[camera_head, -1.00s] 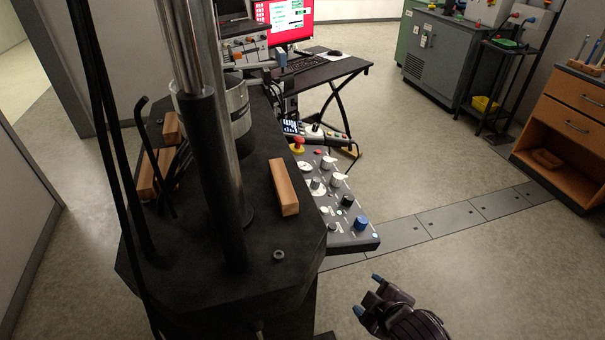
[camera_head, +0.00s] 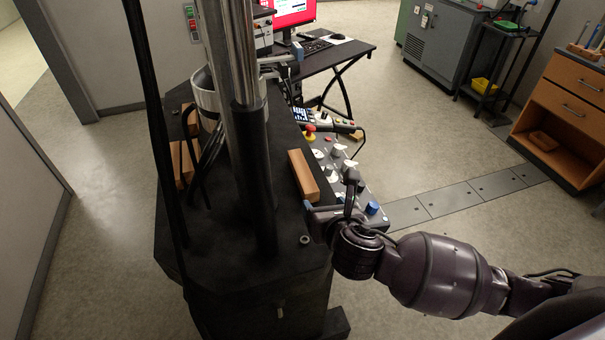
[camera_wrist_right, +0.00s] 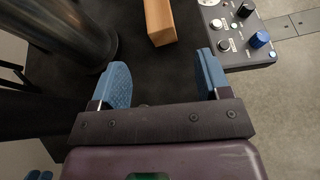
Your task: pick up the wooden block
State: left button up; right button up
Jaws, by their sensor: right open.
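The wooden block (camera_head: 303,175) is a reddish-brown bar lying on the black machine deck (camera_head: 285,270), near its right edge. My right gripper (camera_head: 335,192) is beside the block's near end, low over the deck edge. In the right wrist view the block (camera_wrist_right: 160,22) lies beyond the two blue fingertips of my right gripper (camera_wrist_right: 163,75). My left gripper does not show in the head view.
A control panel (camera_head: 335,160) with knobs adjoins the deck's right edge, close to my right gripper. Two blue shapes at the wrist view's lower left are unclear.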

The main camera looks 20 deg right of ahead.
aim_at(309, 185)
jog(key=shift+w+r+n, duration=0.1)
jog(key=shift+w+n, duration=0.2)
jog(key=shift+n, duration=0.3)
jog(key=shift+w, duration=0.25)
jog(key=shift+x, duration=5.15)
jog(key=c, duration=1.1)
